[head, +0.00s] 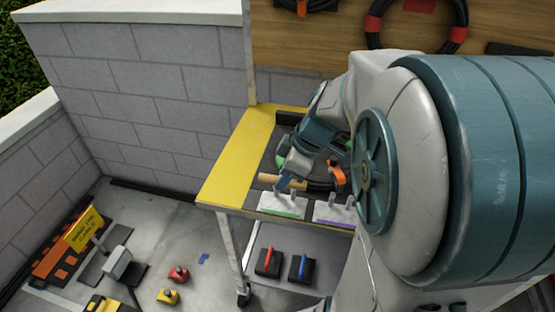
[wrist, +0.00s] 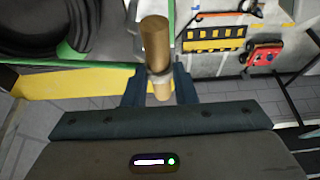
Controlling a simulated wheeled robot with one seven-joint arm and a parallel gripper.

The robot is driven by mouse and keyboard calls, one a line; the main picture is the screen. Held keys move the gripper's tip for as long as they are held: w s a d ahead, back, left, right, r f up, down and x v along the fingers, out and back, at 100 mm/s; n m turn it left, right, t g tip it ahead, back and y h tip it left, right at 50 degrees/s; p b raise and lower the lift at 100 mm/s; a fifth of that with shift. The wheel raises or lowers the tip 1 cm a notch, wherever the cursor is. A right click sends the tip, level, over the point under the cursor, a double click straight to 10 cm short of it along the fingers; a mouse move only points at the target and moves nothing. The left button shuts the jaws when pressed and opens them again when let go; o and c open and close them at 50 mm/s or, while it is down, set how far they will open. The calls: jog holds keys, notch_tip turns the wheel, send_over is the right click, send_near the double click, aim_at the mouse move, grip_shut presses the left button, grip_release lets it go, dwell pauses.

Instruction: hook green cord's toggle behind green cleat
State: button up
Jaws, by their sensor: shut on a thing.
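My gripper (head: 283,186) is low over the front of the yellow-edged cart top. It is shut on a wooden toggle (head: 268,180), a short tan cylinder that lies sideways. In the wrist view the toggle (wrist: 155,42) stands between the two fingers (wrist: 160,82), its far end sticking out beyond them. The green cleat (head: 282,206), a pale plate with upright prongs and a green stripe, is at the cart's front edge, just below and in front of the gripper. I cannot tell whether the toggle touches it.
A similar cleat with a purple stripe (head: 334,212) stands to the right. A black cable coil lies behind the gripper, and an orange clip (head: 337,174) is close on its right. Two black boxes with red and blue handles sit on the lower shelf (head: 285,283).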

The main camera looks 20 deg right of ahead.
notch_tip(320, 180, down, 4)
jog(key=b, duration=0.3)
jog(key=shift+s+a, duration=0.1)
jog(key=shift+s, duration=0.05)
grip_shut()
notch_tip(320, 180, down, 2)
jog(key=shift+f+b, duration=0.1)
jog(key=shift+b, duration=1.15)
jog(key=o, duration=1.1)
grip_release()
jog(key=shift+c, duration=0.2)
jog(key=shift+r, duration=0.2)
jog(key=p+v, duration=0.1)
jog(key=v, duration=1.2)
jog(key=shift+r+p, duration=0.3)
jog(key=shift+r, duration=0.05)
